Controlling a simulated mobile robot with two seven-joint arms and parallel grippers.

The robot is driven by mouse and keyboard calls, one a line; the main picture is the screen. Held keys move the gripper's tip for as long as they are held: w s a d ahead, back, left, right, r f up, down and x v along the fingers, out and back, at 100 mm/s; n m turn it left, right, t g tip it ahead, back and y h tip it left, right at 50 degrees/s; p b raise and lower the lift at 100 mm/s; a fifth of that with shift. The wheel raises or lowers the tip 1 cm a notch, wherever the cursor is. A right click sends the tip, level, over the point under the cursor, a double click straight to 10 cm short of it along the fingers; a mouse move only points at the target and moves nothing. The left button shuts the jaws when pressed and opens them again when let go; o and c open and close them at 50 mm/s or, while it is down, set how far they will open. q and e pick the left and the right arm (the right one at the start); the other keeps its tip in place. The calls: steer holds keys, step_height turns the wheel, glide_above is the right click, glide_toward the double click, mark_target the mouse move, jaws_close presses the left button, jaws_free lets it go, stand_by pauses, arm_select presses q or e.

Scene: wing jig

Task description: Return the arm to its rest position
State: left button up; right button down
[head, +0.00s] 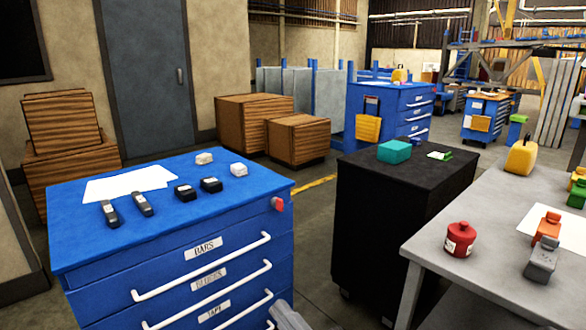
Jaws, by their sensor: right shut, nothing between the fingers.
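A small grey part of my right gripper (287,316) shows at the bottom edge, in front of the blue drawer cabinet (235,205). Most of it is cut off by the frame. It is shut, and I see nothing held in it. It is low, beside the right end of the cabinet's drawer handles. My left gripper and arm are not in view.
On the cabinet lie white papers (130,184), two dark bars (142,204) and several small blocks (211,185). A black cart (400,210) carries a teal box (394,151). A grey table (480,225) at right holds a red canister (459,239). Floor shows between cabinet and cart.

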steer(key=s+d+f+m+g+h, duration=0.2)
steer(key=s+d+f+m+h, duration=0.2)
steer(key=d+f+m, duration=0.1)
steer(key=s+d+f+m+g+h+p, duration=0.1)
steer(key=s+d+f+m+h, duration=0.3)
steer(key=d+f, duration=0.3)
steer(key=s+d+f+m+g+h, duration=0.2)
steer(key=s+d+f+m+h, duration=0.2)
steer(key=f, duration=0.7)
steer(key=shift+d+m+g, duration=0.3)
steer(key=shift+d+m, duration=0.6)
steer(key=shift+d, duration=0.35)
steer(key=shift+w+a+r, duration=0.1)
steer(key=shift+w, duration=0.05)
